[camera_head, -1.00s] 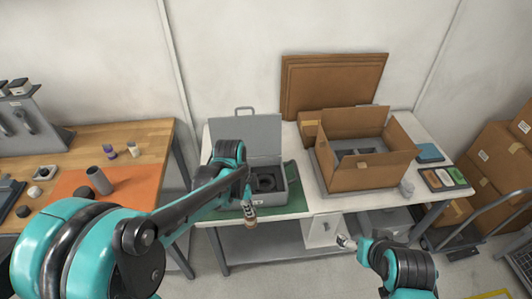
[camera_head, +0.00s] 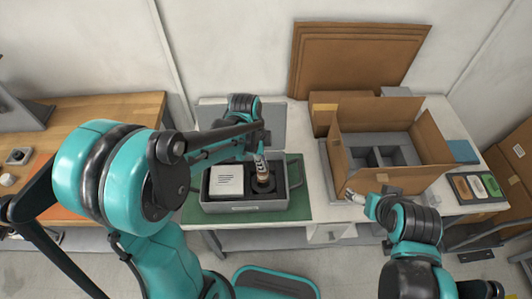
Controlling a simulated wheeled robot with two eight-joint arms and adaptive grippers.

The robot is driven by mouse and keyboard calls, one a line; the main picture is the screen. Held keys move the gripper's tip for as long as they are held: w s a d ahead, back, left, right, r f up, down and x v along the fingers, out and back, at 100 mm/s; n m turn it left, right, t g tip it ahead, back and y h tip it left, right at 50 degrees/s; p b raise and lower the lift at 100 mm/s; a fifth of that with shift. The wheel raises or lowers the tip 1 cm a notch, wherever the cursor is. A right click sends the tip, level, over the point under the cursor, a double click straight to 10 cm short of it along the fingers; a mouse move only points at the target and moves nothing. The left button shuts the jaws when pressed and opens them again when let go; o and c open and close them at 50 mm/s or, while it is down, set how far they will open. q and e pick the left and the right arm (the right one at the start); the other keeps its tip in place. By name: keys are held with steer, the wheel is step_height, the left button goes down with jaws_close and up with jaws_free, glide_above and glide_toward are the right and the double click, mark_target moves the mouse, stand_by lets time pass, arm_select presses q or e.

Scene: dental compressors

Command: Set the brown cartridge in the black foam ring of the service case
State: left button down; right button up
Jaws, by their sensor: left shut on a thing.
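The grey service case (camera_head: 246,207) stands open on the green mat of the table, its lid up at the back. It holds a white block (camera_head: 227,180) on the left and the black foam ring (camera_head: 262,187) on the right. My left gripper (camera_head: 261,160) is shut on the brown cartridge (camera_head: 264,176) and holds it roughly upright at the ring. I cannot tell whether its lower end is inside the ring or just above it. My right gripper (camera_head: 352,195) is by the table's front edge, in front of the cardboard box; its jaws are too small to read.
The open cardboard box (camera_head: 397,178) with grey dividers stands right of the case. Flat brown boards (camera_head: 357,60) lean on the wall behind. A tray of coloured cards (camera_head: 475,187) and a blue item (camera_head: 462,151) lie at the right. A wooden bench (camera_head: 100,112) is at the left.

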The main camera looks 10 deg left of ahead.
mark_target(262, 174)
arm_select(q)
steer(key=shift+w+f, duration=0.35)
steer(key=shift+f, duration=0.25)
steer(key=shift+f+b, duration=0.25)
steer(key=shift+b, duration=0.15)
steer(key=shift+s+f+b, duration=0.15)
steer(key=shift+f+b, duration=0.45)
steer(key=shift+f, duration=0.05)
steer(key=shift+f+b, duration=1.3)
steer(key=shift+f, duration=0.5)
arm_select(e)
steer(key=shift+w+f, duration=0.15)
steer(key=shift+f, duration=1.1)
steer(key=shift+w+f, duration=0.1)
steer(key=shift+f, duration=1.1)
arm_select(q)
steer(key=shift+f+b, duration=0.5)
steer(key=shift+b, duration=0.1)
arm_select(e)
steer(key=shift+f, duration=0.6)
arm_select(q)
steer(key=c, duration=2)
jaws_free()
steer(key=shift+f, duration=0.1)
steer(key=shift+o, duration=0.7)
